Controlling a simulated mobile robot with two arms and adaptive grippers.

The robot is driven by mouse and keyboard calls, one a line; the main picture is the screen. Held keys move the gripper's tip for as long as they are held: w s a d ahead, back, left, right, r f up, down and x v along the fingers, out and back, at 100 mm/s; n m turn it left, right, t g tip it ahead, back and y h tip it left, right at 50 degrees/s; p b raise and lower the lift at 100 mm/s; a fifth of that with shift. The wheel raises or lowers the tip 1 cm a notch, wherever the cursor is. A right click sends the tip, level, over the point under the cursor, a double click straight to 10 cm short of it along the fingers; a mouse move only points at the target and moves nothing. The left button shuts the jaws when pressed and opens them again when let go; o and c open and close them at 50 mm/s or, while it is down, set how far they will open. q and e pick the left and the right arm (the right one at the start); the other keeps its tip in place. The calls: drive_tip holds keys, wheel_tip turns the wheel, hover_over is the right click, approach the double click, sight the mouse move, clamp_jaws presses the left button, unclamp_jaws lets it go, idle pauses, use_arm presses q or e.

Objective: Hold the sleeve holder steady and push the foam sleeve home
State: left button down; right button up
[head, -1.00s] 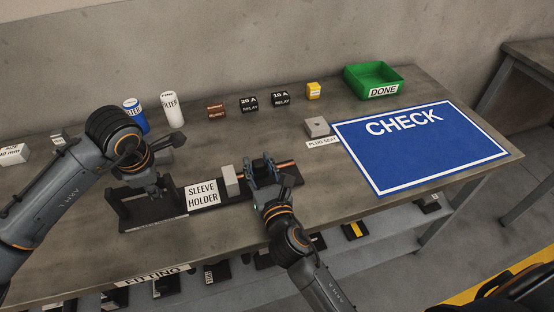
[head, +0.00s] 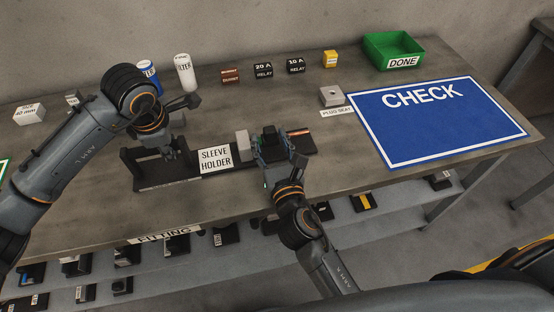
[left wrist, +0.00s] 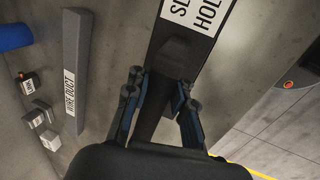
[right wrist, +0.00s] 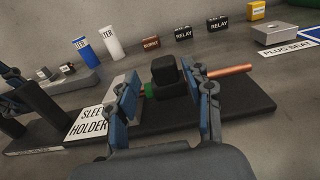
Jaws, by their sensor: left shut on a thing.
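The sleeve holder (head: 182,177) is a long black base with a raised black left end and a white label, which also shows in the right wrist view (right wrist: 98,118). My left gripper (head: 172,150) is shut on a dark upright part at its left end; the left wrist view shows fingers on both sides of a dark bar (left wrist: 153,108). A copper pipe (right wrist: 232,70) lies along the right part. A black block-like piece, seemingly the foam sleeve (right wrist: 165,72), sits around its line. My right gripper (right wrist: 168,98) straddles this piece with fingers apart and visible gaps.
A grey block (head: 242,143) stands on the holder beside the label. Filter cans (head: 184,72), relays (head: 264,71) and a plug seat (head: 331,96) stand behind. The blue CHECK mat (head: 435,125) and green DONE bin (head: 394,49) are at right. The table's front edge is close.

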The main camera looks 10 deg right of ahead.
use_arm(q)
drive_tip(key=shift+r, duration=0.1)
use_arm(e)
drive_tip(key=s, duration=0.9)
idle(0.6)
use_arm(q)
drive_tip(key=c, duration=1.1)
unclamp_jaws()
drive_tip(key=shift+o, duration=0.2)
drive_tip(key=shift+r, duration=0.1)
drive_tip(key=v, duration=1.1)
drive_tip(key=shift+s+r, duration=0.2)
drive_tip(key=shift+r, duration=0.2)
